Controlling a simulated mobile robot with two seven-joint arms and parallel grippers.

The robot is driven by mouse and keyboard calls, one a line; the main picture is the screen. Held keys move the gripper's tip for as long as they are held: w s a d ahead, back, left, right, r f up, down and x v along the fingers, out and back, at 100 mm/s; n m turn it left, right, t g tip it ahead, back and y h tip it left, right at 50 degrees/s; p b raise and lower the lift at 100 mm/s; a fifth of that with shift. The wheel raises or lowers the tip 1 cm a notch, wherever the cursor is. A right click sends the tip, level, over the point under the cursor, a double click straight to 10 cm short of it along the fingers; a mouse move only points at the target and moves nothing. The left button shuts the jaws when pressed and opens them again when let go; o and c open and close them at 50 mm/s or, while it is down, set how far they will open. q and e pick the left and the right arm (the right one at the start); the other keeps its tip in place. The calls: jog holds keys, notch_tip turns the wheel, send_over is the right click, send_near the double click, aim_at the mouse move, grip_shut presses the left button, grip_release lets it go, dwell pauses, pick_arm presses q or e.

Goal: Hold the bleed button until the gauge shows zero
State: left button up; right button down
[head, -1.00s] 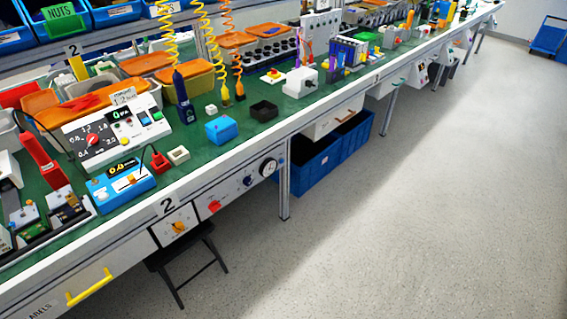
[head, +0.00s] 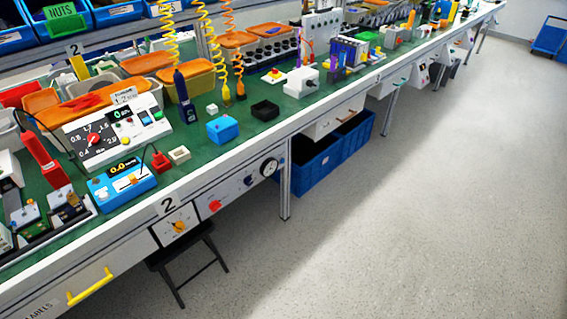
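A round gauge (head: 269,168) with a dark rim and white dial is on the front panel of the bench, at the panel's right end; its needle is too small to read. Left of it is a small dark blue button or knob (head: 248,181). Further left are a red knob or button (head: 214,206) and an orange rotary switch (head: 178,227) on a white plate. Their labels are too small to read, so I cannot tell which is the bleed button. Neither of my grippers is in view, and nothing touches the panel.
The green bench top (head: 222,153) above carries a blue meter (head: 122,184), a white console with a red dial (head: 118,130), a blue box (head: 222,129) and bins. A black stool (head: 188,262) stands below the panel. Blue crates (head: 318,168) are under the bench.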

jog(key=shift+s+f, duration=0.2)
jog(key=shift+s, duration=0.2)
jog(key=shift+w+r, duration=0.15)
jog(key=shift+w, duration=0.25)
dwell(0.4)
